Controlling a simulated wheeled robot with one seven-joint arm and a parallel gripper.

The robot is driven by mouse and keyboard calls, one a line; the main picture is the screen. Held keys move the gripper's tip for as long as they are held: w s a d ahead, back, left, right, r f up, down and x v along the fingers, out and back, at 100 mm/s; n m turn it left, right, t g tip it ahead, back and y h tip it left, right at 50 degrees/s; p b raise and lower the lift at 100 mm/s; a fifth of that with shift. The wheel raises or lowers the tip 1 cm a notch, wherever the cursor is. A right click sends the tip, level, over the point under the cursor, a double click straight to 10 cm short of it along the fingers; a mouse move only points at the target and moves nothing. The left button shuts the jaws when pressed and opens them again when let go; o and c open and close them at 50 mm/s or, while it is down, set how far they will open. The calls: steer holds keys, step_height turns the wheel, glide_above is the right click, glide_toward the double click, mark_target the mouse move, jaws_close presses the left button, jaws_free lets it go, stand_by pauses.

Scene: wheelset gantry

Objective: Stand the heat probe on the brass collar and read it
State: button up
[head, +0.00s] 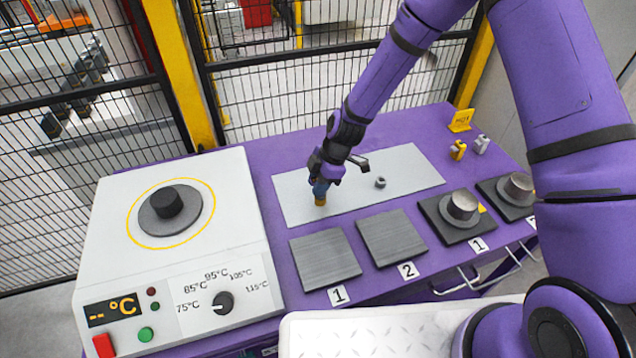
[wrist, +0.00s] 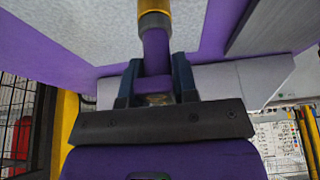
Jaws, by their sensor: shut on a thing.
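My gripper (head: 322,172) points down over the pale grey mat in the middle of the purple bench. In the wrist view my gripper (wrist: 156,88) is shut on the purple-blue shaft of the heat probe (wrist: 156,52). A brass-coloured piece (head: 320,199) is at the probe's lower end, at the mat. It fits the brass collar, but I cannot tell whether it is separate from the probe or touching it. A small grey collar (head: 380,182) lies on the mat to the right. The heater's display (head: 112,309) shows dashes and °C.
The white heater (head: 240,200) with a dark post fills the left. Two bare dark plates (head: 325,260) and two plates with metal cylinders (head: 462,206) line the front. A yellow HOT sign (head: 461,120) and small yellow and grey pieces stand back right. A mesh fence runs behind.

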steer(key=shift+f, duration=0.1)
steer(key=o, duration=1)
steer(key=shift+c, duration=0.2)
steer(key=v, duration=1.2)
steer(key=shift+d, duration=0.1)
